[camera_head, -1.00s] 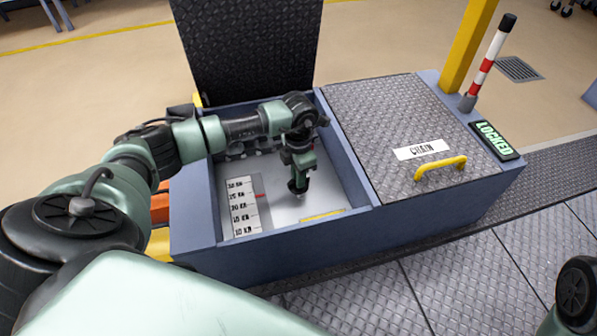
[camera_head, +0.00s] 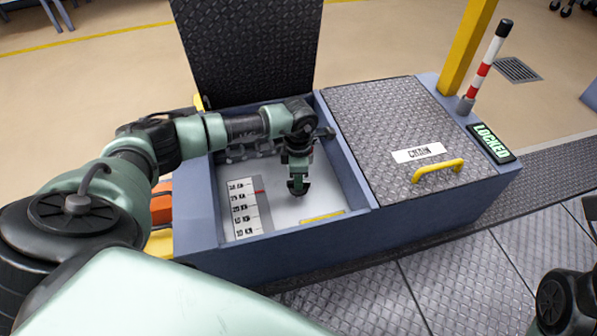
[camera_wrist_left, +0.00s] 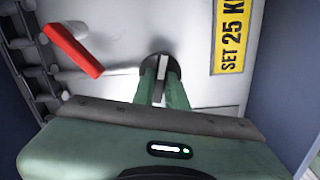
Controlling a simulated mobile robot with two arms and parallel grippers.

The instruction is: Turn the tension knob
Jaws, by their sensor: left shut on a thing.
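My left gripper (camera_head: 298,190) reaches down into the open box bay. Its green fingers are shut on the dark round tension knob, and also show in the left wrist view (camera_wrist_left: 166,92). The knob (camera_wrist_left: 157,63) sits on the pale panel and is mostly hidden by the fingers. A scale (camera_head: 245,208) with several kN marks stands at the bay's left. Its red pointer (camera_head: 259,191) is near the upper marks; the exact reading is unclear. The pointer is large in the wrist view (camera_wrist_left: 74,50). A yellow "SET 25 K…" label (camera_wrist_left: 231,35) is beside the knob. My right gripper is out of view.
The blue box walls (camera_head: 196,208) surround the bay closely. A dark raised lid (camera_head: 246,45) stands behind. A closed chain cover (camera_head: 385,125) with a yellow handle (camera_head: 438,171) is at the right. A "LOCKED" sign (camera_head: 491,142) and striped lever (camera_head: 487,65) are beyond it.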

